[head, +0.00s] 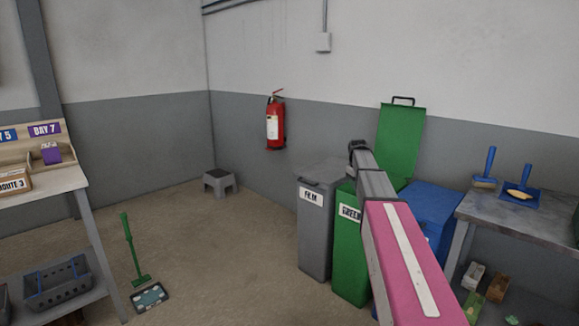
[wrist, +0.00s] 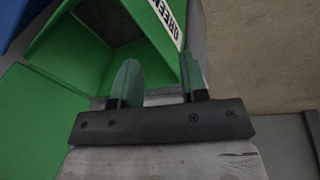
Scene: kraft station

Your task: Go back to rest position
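My gripper (wrist: 157,75) shows two green fingers standing apart with nothing between them in the wrist view. In the head view my arm reaches forward, and the dark gripper end (head: 357,147) is over the area of the green bin (head: 349,255). The bin's lid (head: 401,138) stands open and upright. In the wrist view the open green bin (wrist: 82,65) lies beyond the fingers, and its visible inside looks empty. My arm hides part of the bin in the head view.
A grey bin (head: 314,235) stands left of the green one, a blue bin (head: 432,205) to the right. A grey table (head: 520,218) with blue brushes is at right. A shelf (head: 62,182) is at left. The middle floor is clear.

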